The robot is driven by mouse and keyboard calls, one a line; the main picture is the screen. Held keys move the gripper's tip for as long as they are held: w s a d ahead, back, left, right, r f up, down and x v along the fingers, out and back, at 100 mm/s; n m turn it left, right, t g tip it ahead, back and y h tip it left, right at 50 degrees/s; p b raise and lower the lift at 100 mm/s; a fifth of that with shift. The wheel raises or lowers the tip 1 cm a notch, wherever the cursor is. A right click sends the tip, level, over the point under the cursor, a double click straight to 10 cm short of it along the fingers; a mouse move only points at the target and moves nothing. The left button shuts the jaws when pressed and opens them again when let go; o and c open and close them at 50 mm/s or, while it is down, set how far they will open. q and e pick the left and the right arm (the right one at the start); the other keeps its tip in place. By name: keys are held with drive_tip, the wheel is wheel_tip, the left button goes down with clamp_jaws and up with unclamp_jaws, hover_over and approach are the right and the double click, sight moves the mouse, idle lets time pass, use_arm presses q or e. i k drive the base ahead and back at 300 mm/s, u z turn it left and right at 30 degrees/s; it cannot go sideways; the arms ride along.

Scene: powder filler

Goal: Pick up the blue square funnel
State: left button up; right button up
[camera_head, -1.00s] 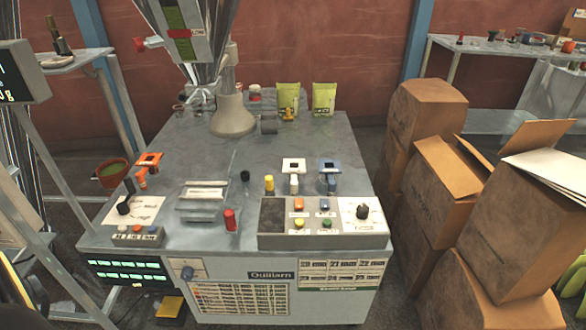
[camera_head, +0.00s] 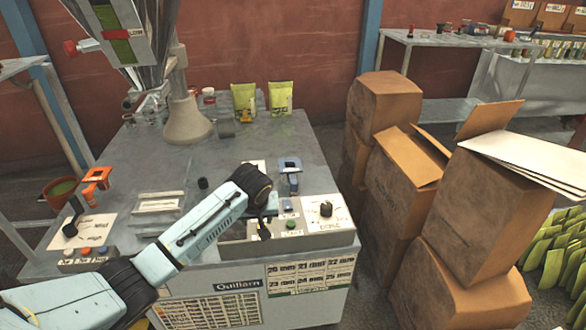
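The blue square funnel (camera_head: 290,164) stands on the grey machine table, right of centre, with its square rim up and its narrower blue part below. My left arm comes in from the lower left and crosses the table front. My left gripper (camera_head: 264,234) hangs down over the control box, in front and to the left of the blue funnel, apart from it. Its fingers are small and dark, so I cannot tell whether they are open. My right gripper is not in view.
An orange square funnel (camera_head: 97,176) stands at the table's left. A white square funnel is mostly hidden behind my arm. The control box (camera_head: 340,225) with a black knob (camera_head: 326,209) lies in front. Cardboard boxes (camera_head: 470,220) crowd the right side. Green bags (camera_head: 281,98) stand at the back.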

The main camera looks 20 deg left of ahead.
sight(288, 166)
drive_tip(key=i, duration=0.9)
